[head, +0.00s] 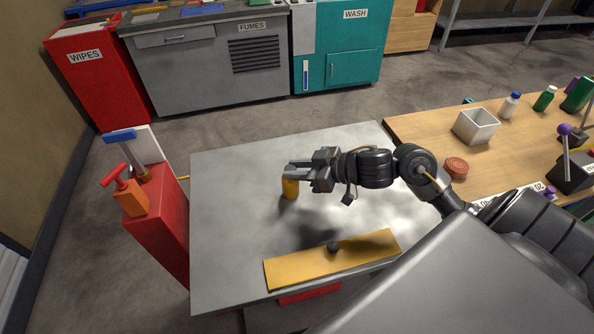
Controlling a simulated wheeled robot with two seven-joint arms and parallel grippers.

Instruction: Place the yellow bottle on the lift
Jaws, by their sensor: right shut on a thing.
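The yellow bottle (290,188) is upright over the left-middle part of a grey metal top, which seems to be the lift (225,230). My right gripper (291,172) reaches in from the right and is shut on the upper part of the bottle. The fingers hide the bottle's top. I cannot tell whether the bottle's base touches the metal or hangs just above it. My left gripper is not in view.
A yellow plate (295,269) with a dark knob lies along the lift's front edge. A red cabinet (160,225) with tools stands at left. A wooden table (425,140) with a white bin (476,127) and bottles is at right. The lift's back left is clear.

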